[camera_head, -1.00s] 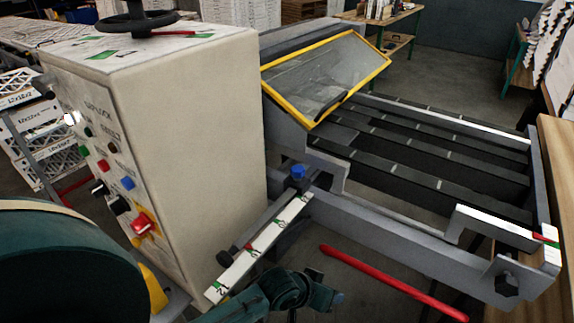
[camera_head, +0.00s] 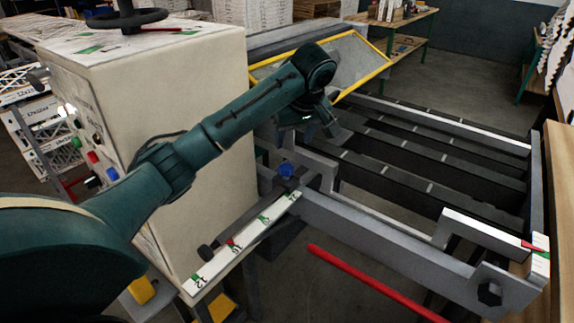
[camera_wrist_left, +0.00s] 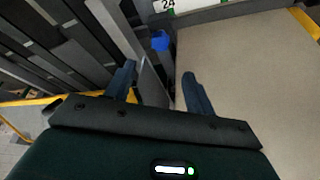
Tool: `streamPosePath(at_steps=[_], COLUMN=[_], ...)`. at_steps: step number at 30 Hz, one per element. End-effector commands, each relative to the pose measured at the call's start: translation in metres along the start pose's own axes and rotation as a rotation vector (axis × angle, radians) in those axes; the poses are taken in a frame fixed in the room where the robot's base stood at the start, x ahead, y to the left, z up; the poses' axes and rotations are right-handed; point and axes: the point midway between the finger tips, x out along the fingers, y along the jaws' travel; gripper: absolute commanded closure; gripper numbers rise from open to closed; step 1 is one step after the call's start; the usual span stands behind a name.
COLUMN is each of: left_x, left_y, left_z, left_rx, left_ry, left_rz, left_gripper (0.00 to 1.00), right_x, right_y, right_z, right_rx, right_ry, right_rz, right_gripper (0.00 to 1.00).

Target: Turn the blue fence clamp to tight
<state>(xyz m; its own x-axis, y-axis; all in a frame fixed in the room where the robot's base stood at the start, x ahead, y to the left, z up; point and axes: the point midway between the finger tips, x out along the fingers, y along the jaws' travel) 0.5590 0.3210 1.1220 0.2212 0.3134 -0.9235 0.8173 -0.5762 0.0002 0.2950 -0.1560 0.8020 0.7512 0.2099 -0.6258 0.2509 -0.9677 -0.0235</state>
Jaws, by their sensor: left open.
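The blue fence clamp (camera_head: 286,170) is a small blue knob at the inner end of the white scale bar (camera_head: 240,243), beside the machine's front rail. In the left wrist view the blue clamp (camera_wrist_left: 160,41) shows ahead of the fingers, near the top. My left gripper (camera_head: 320,130) is above and beyond the clamp in the head view, partly hidden by its own wrist. In the left wrist view my left gripper (camera_wrist_left: 158,82) is open, with nothing between its two blue fingers, and apart from the clamp. The clamp's turn angle is too small to tell. My right gripper is not in view.
The cream machine cabinet (camera_head: 200,90) with its handwheel (camera_head: 132,20) stands under my left arm. The yellow-framed guard (camera_head: 370,68) is just behind my wrist. A red bar (camera_head: 375,283) runs low in front of the rail (camera_head: 385,230). Dark slats (camera_head: 400,150) lie beyond.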

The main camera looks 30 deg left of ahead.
Motion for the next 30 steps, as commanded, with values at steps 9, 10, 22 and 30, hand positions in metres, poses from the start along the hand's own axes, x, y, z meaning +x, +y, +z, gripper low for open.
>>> streamPosePath(at_steps=[9,10,22,30], left_x=[0.025,0.028,0.094,0.117], left_y=[0.007,0.006,-0.001,0.0], left_z=[0.002,0.002,0.001,0.001], left_rx=[0.01,0.009,0.004,0.004], left_ry=[0.002,0.001,-0.002,-0.001], left_rz=[0.019,0.016,-0.004,0.0], left_gripper=[0.46,0.46,0.46,0.46], right_x=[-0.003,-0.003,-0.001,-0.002], right_y=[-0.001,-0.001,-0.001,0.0], right_z=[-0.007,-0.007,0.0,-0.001], right_rx=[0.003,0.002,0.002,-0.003], right_ry=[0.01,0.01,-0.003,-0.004], right_rz=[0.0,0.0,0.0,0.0], right_gripper=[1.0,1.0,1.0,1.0])
